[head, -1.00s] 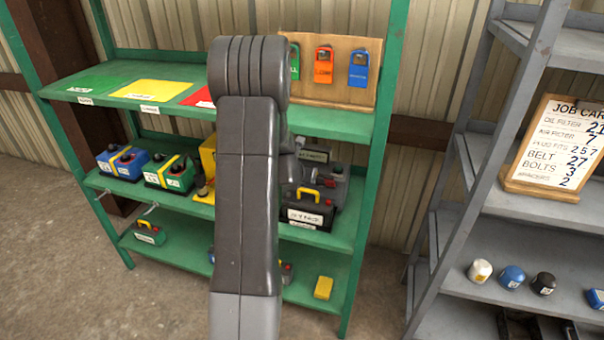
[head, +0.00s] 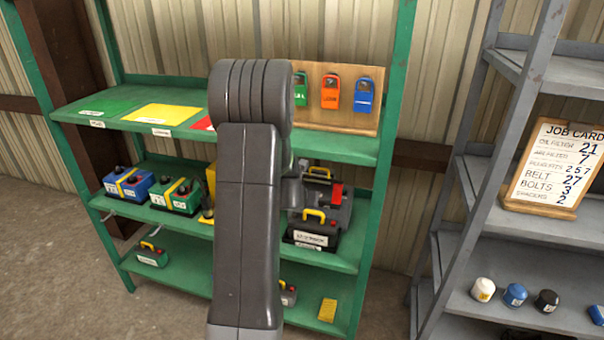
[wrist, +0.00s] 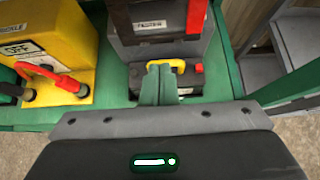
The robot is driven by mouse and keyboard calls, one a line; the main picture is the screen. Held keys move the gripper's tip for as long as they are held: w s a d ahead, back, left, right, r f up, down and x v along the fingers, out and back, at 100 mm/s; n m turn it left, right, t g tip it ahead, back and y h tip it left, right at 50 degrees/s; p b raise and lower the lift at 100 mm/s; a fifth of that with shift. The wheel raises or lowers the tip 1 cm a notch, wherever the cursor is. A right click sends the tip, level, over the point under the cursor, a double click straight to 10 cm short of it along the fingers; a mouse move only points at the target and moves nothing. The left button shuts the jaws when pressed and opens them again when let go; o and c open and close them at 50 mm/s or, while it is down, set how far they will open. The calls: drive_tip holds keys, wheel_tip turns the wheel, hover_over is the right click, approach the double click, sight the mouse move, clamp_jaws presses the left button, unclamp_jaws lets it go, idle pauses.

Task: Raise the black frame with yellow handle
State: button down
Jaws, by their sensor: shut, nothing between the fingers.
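The black frame with yellow handle (head: 328,238) stands on the right part of the green rack's middle shelf, with a white label on its front. Its yellow handle (head: 315,214) is on top. In the wrist view the handle (wrist: 178,63) shows just behind the green fingertips of my gripper (wrist: 157,72). The fingers are shut together with nothing between them. They overlap the handle in the picture, and I cannot tell whether they touch it.
A grey case with red parts (wrist: 160,24) stands close behind the frame. The green upper shelf (head: 340,147) hangs above, and a green post (head: 385,190) is at the right.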

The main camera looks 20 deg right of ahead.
wheel_tip(320, 180, up, 9)
drive_tip(key=w+d+p, duration=0.1)
drive_tip(key=p, duration=0.4)
drive_tip(key=shift+w+d+p, duration=0.2)
drive_tip(key=shift+d+p, duration=0.05)
drive_tip(key=shift+p, duration=0.1)
idle(0.4)
wheel_tip(320, 180, down, 8)
drive_tip(key=b, duration=0.5)
drive_tip(key=shift+s+a+b, duration=0.3)
drive_tip(key=shift+s+a, duration=0.05)
drive_tip(key=shift+s, duration=0.05)
idle(0.3)
